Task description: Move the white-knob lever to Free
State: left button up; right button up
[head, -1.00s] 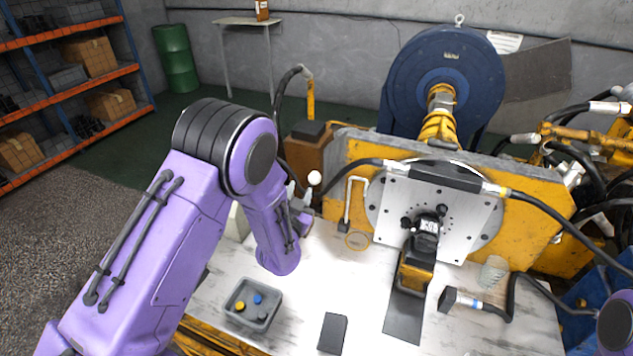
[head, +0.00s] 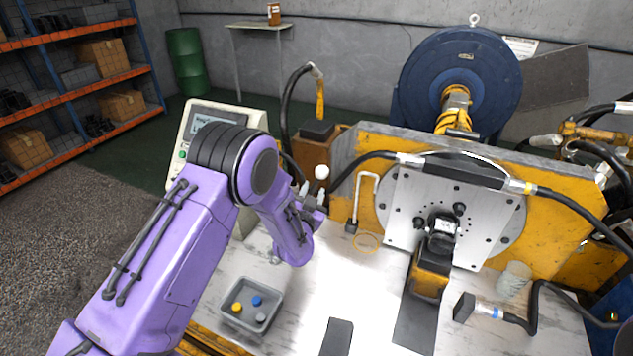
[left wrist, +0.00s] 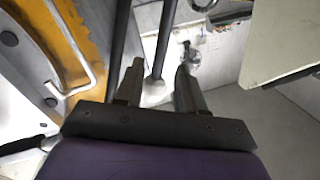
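The lever's white knob (head: 322,172) shows in the head view just above and beyond the tip of my left gripper (head: 312,194). The lever's shaft is mostly hidden behind the gripper and arm, and I cannot read a Free mark. In the left wrist view the two fingers of my left gripper (left wrist: 158,82) stand apart, with a gap between them. A dark rod (left wrist: 165,40) runs down into that gap and a pale patch lies at its lower end. I cannot tell whether the fingers touch it. My right gripper is out of view.
A cream console with a screen (head: 213,118) stands behind my left arm. The yellow motor stand (head: 545,220) with its grey plate is to the right. A grey tray (head: 275,318) with coloured caps sits on the bench. Black hoses (head: 570,208) cross the right side.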

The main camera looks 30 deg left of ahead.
aim_at(316, 184)
pick_arm(q)
jog(key=x, duration=0.5)
jog(key=shift+p, duration=0.3)
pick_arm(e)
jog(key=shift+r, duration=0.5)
pick_arm(q)
jog(key=shift+w+d, duration=0.1)
grip_shut()
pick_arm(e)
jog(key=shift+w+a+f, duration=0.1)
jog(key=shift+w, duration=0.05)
